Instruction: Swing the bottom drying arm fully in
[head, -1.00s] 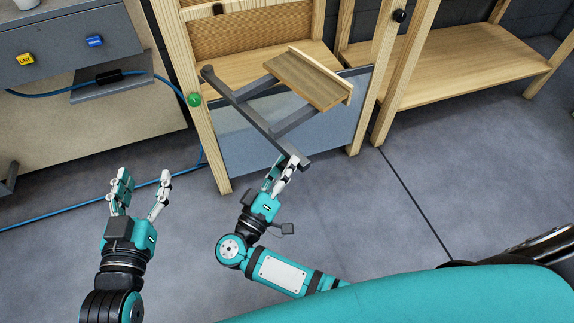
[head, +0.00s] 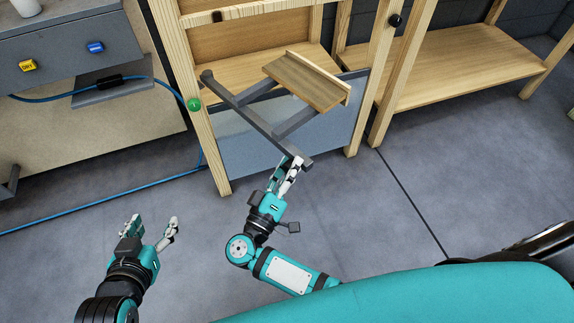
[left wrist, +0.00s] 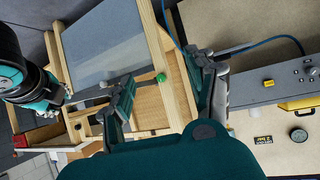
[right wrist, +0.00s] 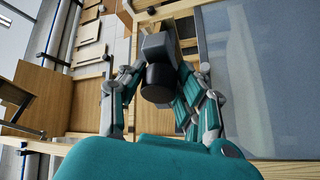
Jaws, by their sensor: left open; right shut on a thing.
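The bottom drying arm (head: 250,121) is a dark grey bar frame, hinged near the left wooden post and angled out in front of the rack. A wooden board with a raised back lip (head: 307,82) lies on its struts. My right gripper (head: 290,167) is shut on the outer end of the bar. In the right wrist view its fingers close around the arm's dark knob (right wrist: 156,82), below a grey block. My left gripper (head: 151,224) is open and empty, low over the floor left of the drying arm. Its spread fingers show in the left wrist view (left wrist: 165,95).
The wooden rack (head: 196,140) has a blue-grey panel (head: 240,165) low between its posts and a green knob (head: 194,104) on its left post. A blue hose (head: 100,206) runs across the floor at left. A wooden bench (head: 450,75) stands right. The front floor is clear.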

